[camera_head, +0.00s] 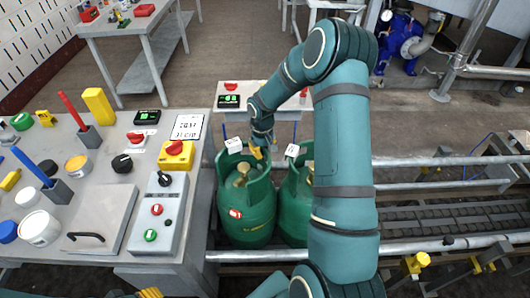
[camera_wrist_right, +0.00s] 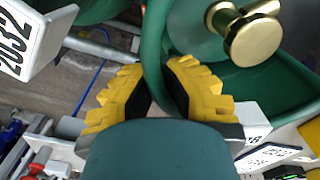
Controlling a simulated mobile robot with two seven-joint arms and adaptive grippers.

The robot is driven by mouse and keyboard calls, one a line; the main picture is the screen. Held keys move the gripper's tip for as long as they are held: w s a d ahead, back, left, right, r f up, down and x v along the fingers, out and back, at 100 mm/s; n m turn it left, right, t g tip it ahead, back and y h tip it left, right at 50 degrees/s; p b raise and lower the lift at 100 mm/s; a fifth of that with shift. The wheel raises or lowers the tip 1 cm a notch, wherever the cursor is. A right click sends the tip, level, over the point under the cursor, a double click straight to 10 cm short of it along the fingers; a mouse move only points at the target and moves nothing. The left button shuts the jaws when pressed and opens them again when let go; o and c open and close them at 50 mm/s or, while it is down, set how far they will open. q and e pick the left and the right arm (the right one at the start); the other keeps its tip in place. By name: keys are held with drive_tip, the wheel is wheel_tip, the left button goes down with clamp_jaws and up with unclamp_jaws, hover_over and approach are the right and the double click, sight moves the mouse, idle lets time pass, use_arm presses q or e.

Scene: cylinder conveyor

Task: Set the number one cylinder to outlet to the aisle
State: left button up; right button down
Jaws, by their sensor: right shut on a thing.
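Two green gas cylinders stand upright side by side on the conveyor, a left cylinder (camera_head: 247,222) and a right cylinder (camera_head: 293,215) partly hidden by my right arm. Each has a white tag at its collar; the left cylinder's tag (camera_head: 234,145) is too small to read. My right gripper (camera_head: 257,152) is at the left cylinder's collar. In the right wrist view, the yellow fingers of my right gripper (camera_wrist_right: 158,88) are shut on the green collar rim (camera_wrist_right: 154,55), beside a brass valve (camera_wrist_right: 252,40). Of my left gripper, only a yellow tip (camera_head: 150,293) shows at the bottom edge.
The roller conveyor (camera_head: 450,214) runs right from the cylinders between metal rails (camera_head: 440,161). A grey workbench (camera_head: 105,185) with a control box (camera_head: 158,215), buttons and blocks stands at left. A small table (camera_head: 258,106) with a display stands behind the cylinders.

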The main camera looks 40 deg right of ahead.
drive_tip(key=shift+w+a+n+p, duration=0.2)
drive_tip(key=shift+w+a+n, duration=0.1)
drive_tip(key=shift+w+n, duration=0.55)
drive_tip(key=shift+w+a+n+p, duration=0.25)
drive_tip(key=shift+w+n, duration=0.35)
drive_tip(key=shift+n, duration=0.35)
drive_tip(key=c, duration=1)
unclamp_jaws()
drive_tip(key=shift+d, duration=0.1)
wheel_tip(320, 180, up, 12)
